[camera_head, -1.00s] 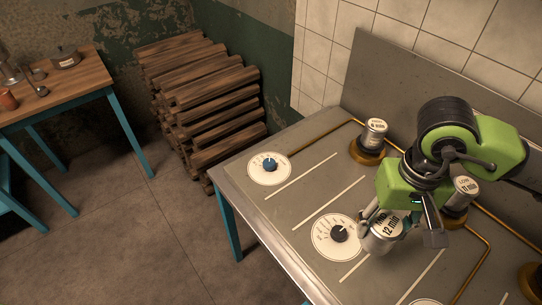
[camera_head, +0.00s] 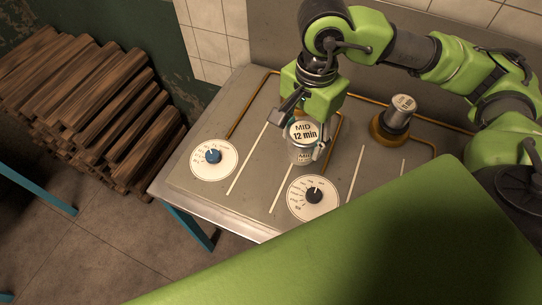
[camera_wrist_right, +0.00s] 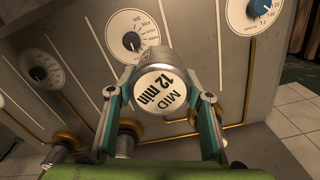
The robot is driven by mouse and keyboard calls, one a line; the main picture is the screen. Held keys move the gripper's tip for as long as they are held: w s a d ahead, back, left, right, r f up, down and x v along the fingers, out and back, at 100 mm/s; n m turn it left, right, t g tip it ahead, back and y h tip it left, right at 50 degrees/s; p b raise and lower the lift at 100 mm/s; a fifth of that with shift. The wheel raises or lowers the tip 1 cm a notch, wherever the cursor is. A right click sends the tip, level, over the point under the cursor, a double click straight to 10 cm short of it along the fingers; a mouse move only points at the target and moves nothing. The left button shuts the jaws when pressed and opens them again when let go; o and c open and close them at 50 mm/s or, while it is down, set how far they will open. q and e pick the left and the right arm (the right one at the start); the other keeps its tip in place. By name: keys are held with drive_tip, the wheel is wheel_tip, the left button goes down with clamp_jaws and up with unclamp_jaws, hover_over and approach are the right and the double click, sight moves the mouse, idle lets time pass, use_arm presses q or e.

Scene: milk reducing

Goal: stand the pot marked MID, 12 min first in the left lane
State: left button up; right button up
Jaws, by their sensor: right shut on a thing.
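The pot marked MID, 12 min (camera_head: 303,133) is a silver can with a pale labelled lid. My right gripper (camera_head: 305,143) is shut around its sides, and the pot also shows between the fingers in the right wrist view (camera_wrist_right: 158,88). In the head view the pot appears over the upper end of the second white line from the left, beside the left lane's strip of bare metal (camera_head: 255,167). I cannot tell whether its base touches the worktop. My left gripper is not in view.
A second silver pot (camera_head: 401,107) stands on a brass burner to the right. A blue-knobbed dial (camera_head: 213,157) and a black-knobbed dial (camera_head: 314,196) lie near the front edge. Brass piping (camera_head: 250,103) runs along the worktop. Stacked wood (camera_head: 95,110) stands left.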

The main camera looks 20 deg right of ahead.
drive_tip(key=m, duration=0.2)
drive_tip(key=d+m, duration=0.1)
drive_tip(key=m, duration=0.1)
drive_tip(key=d+m, duration=0.1)
drive_tip(key=m, duration=0.1)
drive_tip(key=shift+s+r, duration=0.1)
drive_tip(key=w+f+m+p, duration=0.1)
drive_tip(key=w+f+p, duration=0.1)
drive_tip(key=w+f, duration=0.1)
drive_tip(key=w+f+m+p, duration=0.1)
drive_tip(key=w+f+m, duration=0.1)
drive_tip(key=w, duration=0.4)
drive_tip(key=w+f+m+p, duration=0.2)
drive_tip(key=w+f, duration=0.2)
drive_tip(key=shift+w+d+f+p, duration=0.15)
drive_tip(key=shift+w+p, duration=0.05)
drive_tip(key=shift+p, duration=0.15)
drive_tip(key=shift+w+f+p, duration=0.15)
drive_tip(key=shift+f+p, duration=0.2)
wheel_tip(320, 180, down, 2)
drive_tip(key=shift+f+p, duration=0.1)
drive_tip(key=shift+p, duration=0.65)
drive_tip(key=shift+f, duration=0.25)
